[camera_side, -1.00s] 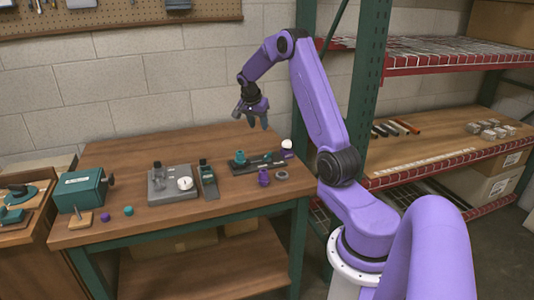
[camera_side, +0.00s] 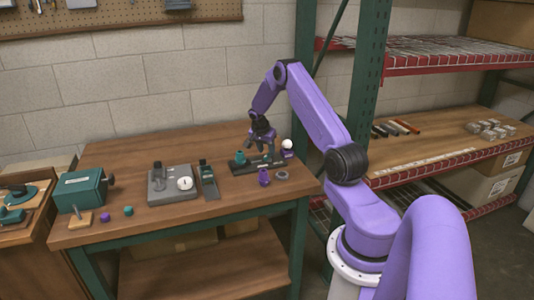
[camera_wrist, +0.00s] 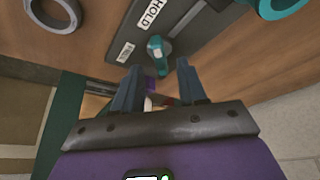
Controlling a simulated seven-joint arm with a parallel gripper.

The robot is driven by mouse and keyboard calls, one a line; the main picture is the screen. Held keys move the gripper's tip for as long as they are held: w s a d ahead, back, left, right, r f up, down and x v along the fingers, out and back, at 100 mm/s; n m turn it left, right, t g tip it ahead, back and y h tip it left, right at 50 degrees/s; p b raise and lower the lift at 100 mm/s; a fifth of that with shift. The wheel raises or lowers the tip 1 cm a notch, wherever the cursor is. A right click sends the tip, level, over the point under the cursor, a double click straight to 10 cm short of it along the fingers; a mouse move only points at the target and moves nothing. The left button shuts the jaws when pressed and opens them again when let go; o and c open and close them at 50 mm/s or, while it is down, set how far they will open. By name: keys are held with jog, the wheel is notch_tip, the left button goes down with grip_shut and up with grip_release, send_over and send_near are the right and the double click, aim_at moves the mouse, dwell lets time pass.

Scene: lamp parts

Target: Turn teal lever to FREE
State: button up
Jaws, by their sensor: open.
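The teal lever (camera_wrist: 156,48) is a short rounded handle on a dark panel (camera_wrist: 190,35) in the wrist view. A white HOLD label (camera_wrist: 149,14) is on the panel above it, and a second small label (camera_wrist: 125,52) lies to its left, too small to read. My gripper (camera_wrist: 160,85) is open, its two blue-grey fingers apart below the lever in the picture; I cannot tell whether they touch it. In the side view my gripper (camera_side: 262,150) is low over the dark panel (camera_side: 245,168), and the lever is hard to make out there.
A teal cylinder (camera_side: 240,157) is by the panel's left end. A purple part (camera_side: 263,177) and a grey ring (camera_side: 281,175) lie in front. A white ball (camera_side: 287,145) on a purple base is to the right. A grey fixture with a dial (camera_side: 172,184) is further left.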

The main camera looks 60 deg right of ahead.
aim_at(268, 157)
jog(key=shift+x, duration=1.3)
grip_shut()
